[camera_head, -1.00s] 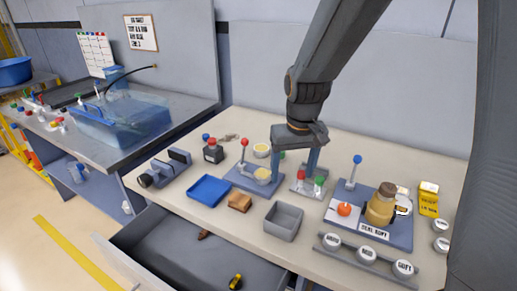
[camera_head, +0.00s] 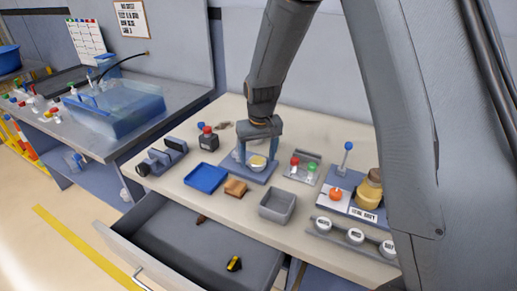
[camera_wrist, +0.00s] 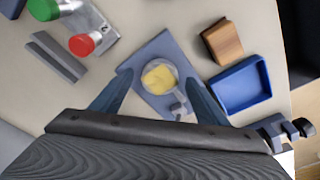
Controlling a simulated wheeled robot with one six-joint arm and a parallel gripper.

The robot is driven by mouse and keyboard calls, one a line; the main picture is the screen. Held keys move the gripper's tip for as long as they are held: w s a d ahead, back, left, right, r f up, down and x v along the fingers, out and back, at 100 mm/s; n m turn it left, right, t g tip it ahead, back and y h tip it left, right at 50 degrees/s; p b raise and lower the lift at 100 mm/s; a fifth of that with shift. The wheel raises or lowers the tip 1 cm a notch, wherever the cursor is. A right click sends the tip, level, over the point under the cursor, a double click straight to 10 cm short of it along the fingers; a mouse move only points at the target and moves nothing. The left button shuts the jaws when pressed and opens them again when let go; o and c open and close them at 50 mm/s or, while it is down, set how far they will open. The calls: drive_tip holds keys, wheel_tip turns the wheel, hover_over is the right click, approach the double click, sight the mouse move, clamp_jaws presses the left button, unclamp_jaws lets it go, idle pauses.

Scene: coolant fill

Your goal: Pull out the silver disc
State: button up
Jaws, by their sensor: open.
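A round silver-rimmed piece with a yellow face (camera_head: 257,163) sits on a blue-grey plate (camera_head: 264,178). It also shows in the wrist view (camera_wrist: 159,76), with a small grey part at its lower right. I cannot tell for sure that this is the silver disc. My gripper (camera_head: 256,156) is open and points down over the plate, one finger to each side of the piece. In the wrist view my gripper (camera_wrist: 157,82) shows the piece between the fingers, with gaps on both sides. Height above the plate is hard to judge.
A blue tray (camera_head: 205,178) and a brown block (camera_head: 236,188) stand left of the plate. A grey bin (camera_head: 277,206) is in front. Red and green knobs (camera_head: 303,168) stand close on the right. An open drawer (camera_head: 205,247) juts out below the table.

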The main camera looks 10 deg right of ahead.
sight(258, 161)
drive_tip(key=shift+f, duration=0.2)
drive_tip(key=shift+c, duration=0.3)
drive_tip(key=c, duration=1.1)
drive_tip(key=o, duration=0.3)
drive_tip(key=shift+c, duration=0.4)
drive_tip(key=shift+r+p, duration=0.3)
drive_tip(key=shift+r, duration=0.1)
drive_tip(key=shift+r+p, duration=1.4)
drive_tip(key=shift+r, duration=0.75)
